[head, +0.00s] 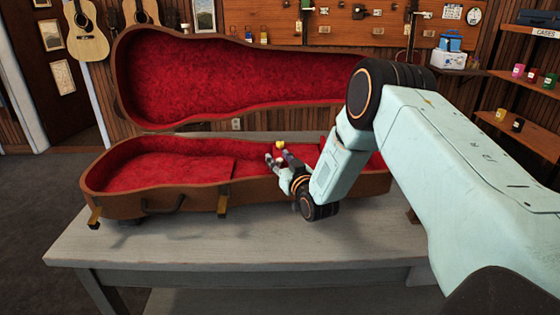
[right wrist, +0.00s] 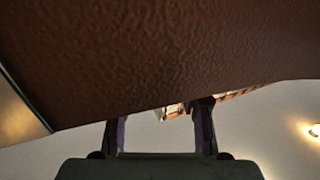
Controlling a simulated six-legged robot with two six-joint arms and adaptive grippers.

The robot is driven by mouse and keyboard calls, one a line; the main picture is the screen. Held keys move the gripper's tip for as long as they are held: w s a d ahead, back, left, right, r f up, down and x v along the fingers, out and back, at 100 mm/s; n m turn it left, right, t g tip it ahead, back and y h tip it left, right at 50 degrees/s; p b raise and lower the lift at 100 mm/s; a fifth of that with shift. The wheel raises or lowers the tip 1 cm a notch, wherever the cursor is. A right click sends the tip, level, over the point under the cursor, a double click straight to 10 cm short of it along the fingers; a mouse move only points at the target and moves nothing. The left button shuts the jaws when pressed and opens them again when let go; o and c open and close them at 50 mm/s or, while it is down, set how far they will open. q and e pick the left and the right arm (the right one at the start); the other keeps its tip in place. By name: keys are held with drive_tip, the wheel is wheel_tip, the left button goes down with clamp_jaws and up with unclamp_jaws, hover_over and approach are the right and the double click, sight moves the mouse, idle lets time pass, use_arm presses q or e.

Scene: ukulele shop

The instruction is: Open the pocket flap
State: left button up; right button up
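An open instrument case (head: 150,203) with brown shell and red plush lining lies on the table, its lid (head: 230,70) raised at the back. My right gripper (head: 279,158) is over the case's inside, right of the middle, with its fingers apart. A small yellow piece (head: 280,144) shows at its fingertips; I cannot tell whether they touch it. The pocket flap cannot be made out clearly; my right arm hides part of the case's right end. In the right wrist view the two fingers (right wrist: 160,128) are spread below a brown textured surface (right wrist: 160,55). My left gripper is not in view.
The pale table (head: 150,252) has free room in front of the case. Shelves with small coloured cups (head: 518,70) and a blue-and-white box (head: 449,58) are at the back right.

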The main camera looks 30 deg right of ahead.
clamp_jaws()
idle(0.5)
drive_tip(key=shift+w, duration=0.1)
